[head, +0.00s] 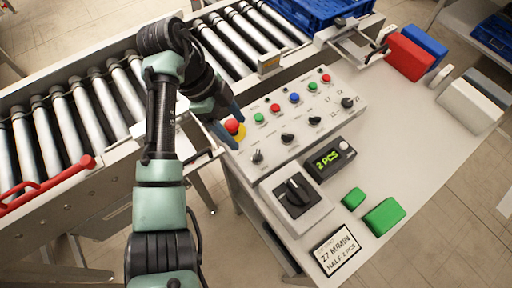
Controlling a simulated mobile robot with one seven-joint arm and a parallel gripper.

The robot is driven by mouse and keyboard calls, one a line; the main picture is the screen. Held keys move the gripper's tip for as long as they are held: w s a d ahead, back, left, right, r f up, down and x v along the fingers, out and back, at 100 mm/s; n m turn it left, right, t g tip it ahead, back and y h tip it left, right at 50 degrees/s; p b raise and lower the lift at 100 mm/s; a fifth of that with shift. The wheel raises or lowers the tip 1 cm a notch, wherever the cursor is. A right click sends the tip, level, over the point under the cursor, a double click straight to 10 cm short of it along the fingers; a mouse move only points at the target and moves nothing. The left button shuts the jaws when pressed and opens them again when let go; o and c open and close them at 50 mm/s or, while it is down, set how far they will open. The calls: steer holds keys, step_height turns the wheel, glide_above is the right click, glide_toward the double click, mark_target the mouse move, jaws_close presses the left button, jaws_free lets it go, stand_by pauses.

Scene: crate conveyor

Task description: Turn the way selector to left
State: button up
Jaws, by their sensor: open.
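The sloped white control panel (325,112) stands on the table right of my arm. It has a row of coloured push buttons and, below them, several black rotary knobs: a leftmost knob (257,156), a second knob (287,138), a third knob (315,120) and a right-end knob (347,102). Their labels are too small to read, so I cannot tell which is the way selector. A larger black rotary switch (295,190) sits on a separate box in front. My gripper (239,133) is open at the panel's left end, its fingers around or over the red mushroom button (232,126); contact is unclear.
A roller conveyor (85,107) runs behind, with a blue crate (312,12) on it and a red bar (45,185) at left. A display (328,159) reading "2 PCS", green blocks (384,215) and a sign (337,250) lie in front. The table's right side has free room.

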mark_target(256, 154)
steer(key=x, duration=1)
steer(key=shift+w+f, duration=0.1)
steer(key=shift+f, duration=0.2)
jaws_close()
